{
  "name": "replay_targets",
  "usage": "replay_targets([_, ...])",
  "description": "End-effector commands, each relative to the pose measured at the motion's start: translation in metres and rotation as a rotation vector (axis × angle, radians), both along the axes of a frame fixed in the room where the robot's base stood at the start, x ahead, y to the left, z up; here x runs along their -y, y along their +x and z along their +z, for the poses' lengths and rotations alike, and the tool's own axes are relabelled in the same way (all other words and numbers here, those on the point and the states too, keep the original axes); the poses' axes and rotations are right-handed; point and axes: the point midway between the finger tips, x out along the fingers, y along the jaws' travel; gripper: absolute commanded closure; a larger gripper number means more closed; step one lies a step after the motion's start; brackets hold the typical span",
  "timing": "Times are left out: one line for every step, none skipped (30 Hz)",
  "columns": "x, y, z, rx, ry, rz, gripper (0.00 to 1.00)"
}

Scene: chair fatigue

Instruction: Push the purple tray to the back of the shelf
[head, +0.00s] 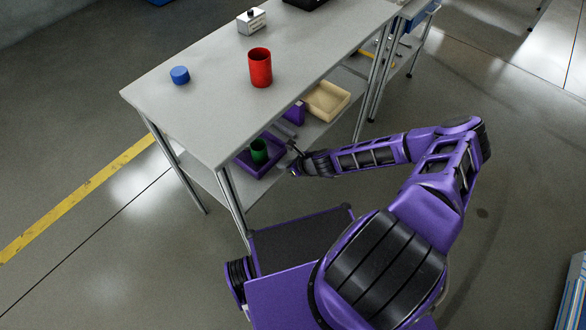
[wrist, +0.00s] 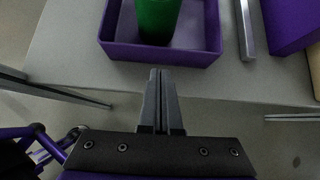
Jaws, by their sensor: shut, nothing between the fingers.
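The purple tray (head: 246,164) sits on the lower shelf (head: 210,182) of the grey table, near its front edge. A green cup (head: 259,151) stands upright in it. In the wrist view the front wall of the tray (wrist: 185,58) faces me, and its far part is cut off by the frame. My gripper (wrist: 158,73) is shut and empty. Its fingertips are over the shelf's front edge, just in front of the middle of the tray's front wall. I cannot tell whether they touch it.
Right of the tray lie a grey metal bar (wrist: 244,28) and another purple container (wrist: 288,22). A beige tray (head: 327,101) is farther right. The tabletop above holds a red cup (head: 260,68), a blue cylinder (head: 180,75) and a small box (head: 251,21). A table leg (head: 232,200) stands at the shelf's front.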

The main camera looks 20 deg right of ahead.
Motion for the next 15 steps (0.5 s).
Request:
replay_targets([-0.0029,0.0048,-0.0006,0.000,-0.002,0.002,1.00])
replay_targets([-0.0043,0.0068,-0.0005,0.000,-0.002,0.001,1.00])
replay_targets([-0.0056,0.0089,-0.0003,0.000,-0.001,0.001,1.00])
replay_targets([-0.0066,0.0102,-0.0002,0.000,-0.001,0.001,1.00])
replay_targets([-0.0073,0.0112,-0.0001,0.000,-0.001,0.001,1.00])
replay_targets([-0.0080,0.0122,0.0000,0.000,-0.001,0.001,1.00])
replay_targets([-0.0083,0.0127,0.0001,0.001,-0.001,0.000,1.00])
replay_targets([-0.0083,0.0131,0.0001,0.000,-0.002,0.000,1.00])
replay_targets([-0.0084,0.0134,0.0002,0.000,-0.002,0.000,1.00])
replay_targets([-0.0084,0.0134,0.0002,0.000,-0.002,0.000,1.00])
replay_targets([-0.0084,0.0134,0.0002,0.000,-0.002,0.000,1.00])
replay_targets([-0.0083,0.0133,0.0003,0.000,-0.001,-0.001,1.00])
replay_targets([-0.0083,0.0133,0.0002,0.000,-0.001,-0.001,1.00])
replay_targets([-0.0083,0.0132,0.0003,0.000,-0.001,-0.001,1.00])
replay_targets([-0.0083,0.0132,0.0003,0.000,-0.001,-0.001,1.00])
